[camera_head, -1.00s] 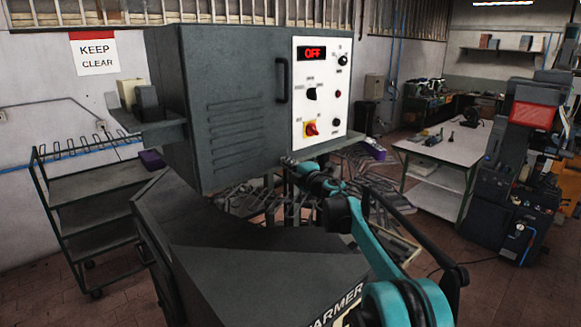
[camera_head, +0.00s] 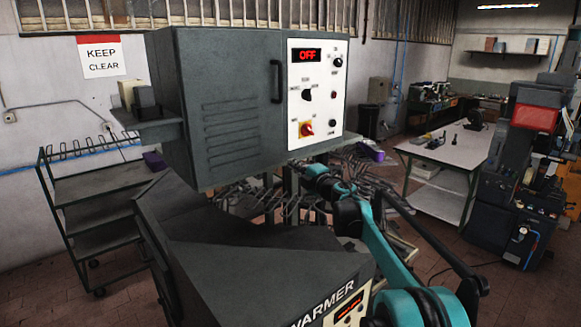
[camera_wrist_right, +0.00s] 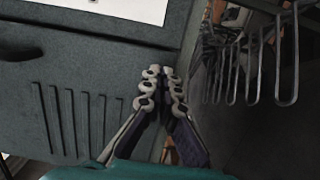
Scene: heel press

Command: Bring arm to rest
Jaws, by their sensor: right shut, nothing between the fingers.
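My right arm (camera_head: 375,245), teal and black, reaches from the bottom right toward the grey cabinet (camera_head: 225,110). My right gripper (camera_head: 297,166) is small and partly hidden at its far end, near the cabinet's lower right corner. In the right wrist view the gripper (camera_wrist_right: 162,73) has its two fingers together with nothing between them. The louvred grey face shows behind them; I cannot tell whether they touch it. My left gripper is not in view.
The cabinet's white panel (camera_head: 315,95) has a red OFF display and knobs. A dark machine marked WARMER (camera_head: 255,255) stands below. A shelf rack (camera_head: 95,205) is at left.

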